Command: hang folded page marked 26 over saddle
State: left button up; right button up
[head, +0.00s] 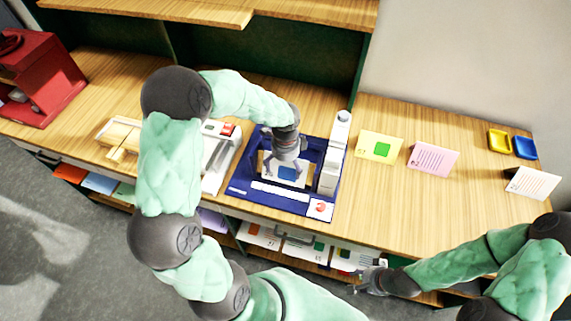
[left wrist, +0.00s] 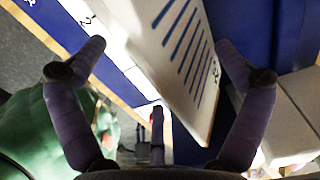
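A folded white page (head: 287,172) with a blue square stands in the blue-based device (head: 240,188) on the table. In the left wrist view the page (left wrist: 180,45) shows blue lines and a small number near its edge, which I cannot read surely as 26. My left gripper (head: 283,163) is over the page from above. Its fingers (left wrist: 168,70) are spread wide, one each side of the page, with gaps visible. I cannot clearly identify the saddle. My right gripper (head: 358,288) hangs low in front of the table's front edge, too small to tell its state.
Folded yellow (head: 379,147), pink (head: 433,158) and white (head: 531,183) cards stand to the right. Yellow (head: 499,141) and blue (head: 525,148) dishes lie behind. A white upright column (head: 334,160) rises beside the gripper. A grey-white machine (head: 216,158) and red machine (head: 42,80) stand left.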

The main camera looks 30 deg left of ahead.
pick_arm(q)
notch_tip(320, 180, up, 12)
dwell(0.8)
dwell(0.4)
